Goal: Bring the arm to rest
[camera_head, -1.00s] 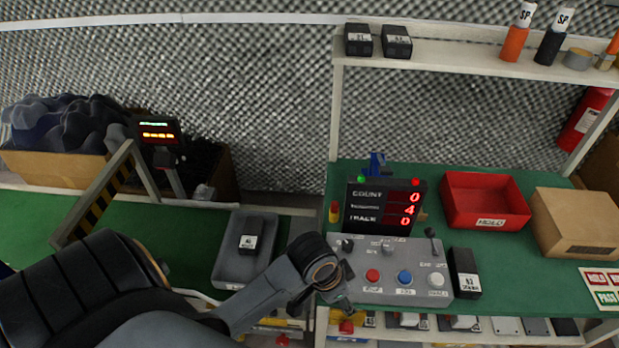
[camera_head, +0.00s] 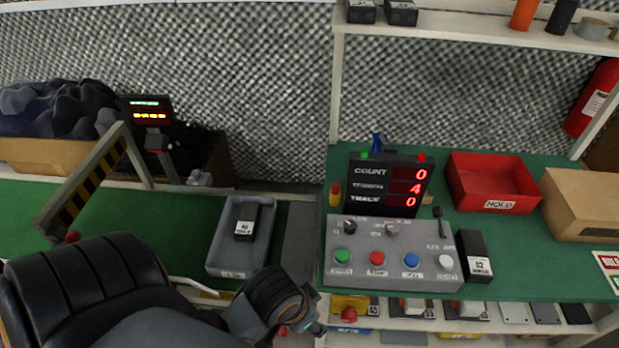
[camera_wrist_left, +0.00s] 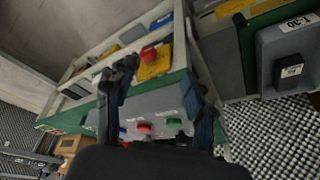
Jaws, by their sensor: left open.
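My left arm (camera_head: 270,300) comes in from the left in the head view, bent, with its wrist low in front of the bench near the control box. My left gripper (camera_wrist_left: 158,90) shows in the left wrist view with its two dark fingers apart and nothing between them. Beyond the fingers are the grey control box (camera_wrist_left: 165,104) and its coloured buttons. The control box (camera_head: 390,272) also shows whole in the head view, clear of the arm. My right gripper is not in view.
A display (camera_head: 388,184) stands behind the control box and a black box (camera_head: 474,257) beside it. A red bin (camera_head: 490,182) and a cardboard box (camera_head: 585,203) are farther right. A grey tray (camera_head: 221,240) holding a dark box (camera_head: 246,224) is at left. A shelf (camera_head: 460,320) lies below the bench top.

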